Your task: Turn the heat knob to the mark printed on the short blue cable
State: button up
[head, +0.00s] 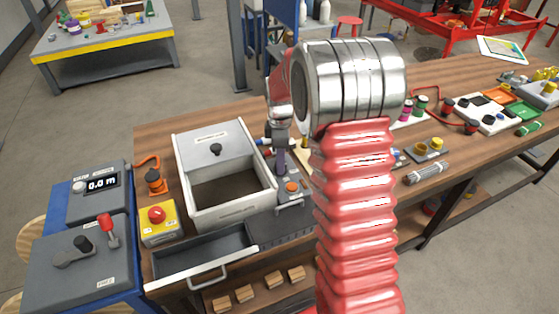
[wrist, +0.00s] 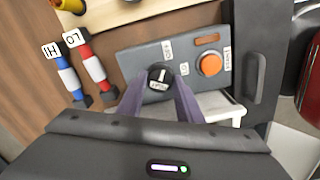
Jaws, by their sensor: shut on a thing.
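The heat knob (wrist: 158,76) is a round black knob with a white pointer line, on a grey panel (wrist: 136,62) in the wrist view. Small labels stand around it; one seems to read LO, the others are hard to read. My gripper (wrist: 157,86) has its purple fingers on either side of the knob, shut on it. The blue cable (wrist: 66,76) with a white band carries a tag reading HI. Beside it a red cable (wrist: 92,68) is tagged LO. In the head view my gripper (head: 281,164) points down at the panel, and the knob is hidden.
An orange button (wrist: 210,64) sits right of the knob; it also shows in the head view (head: 292,187). A white box (head: 232,212) stands left of my gripper, with an open drawer (head: 205,255) in front. A yellow box with a red button (head: 157,214) is farther left.

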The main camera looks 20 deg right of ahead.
dwell(0.3)
jog(key=shift+m, duration=0.4)
jog(key=m, duration=0.4)
jog(key=shift+d, duration=0.15)
jog(key=m, duration=0.6)
jog(key=shift+m, duration=0.4)
jog(key=m, duration=0.6)
jog(key=shift+s, duration=0.1)
jog(key=m, duration=0.6)
jog(key=shift+f, duration=0.1)
jog(key=shift+m, duration=0.3)
jog(key=o, duration=1)
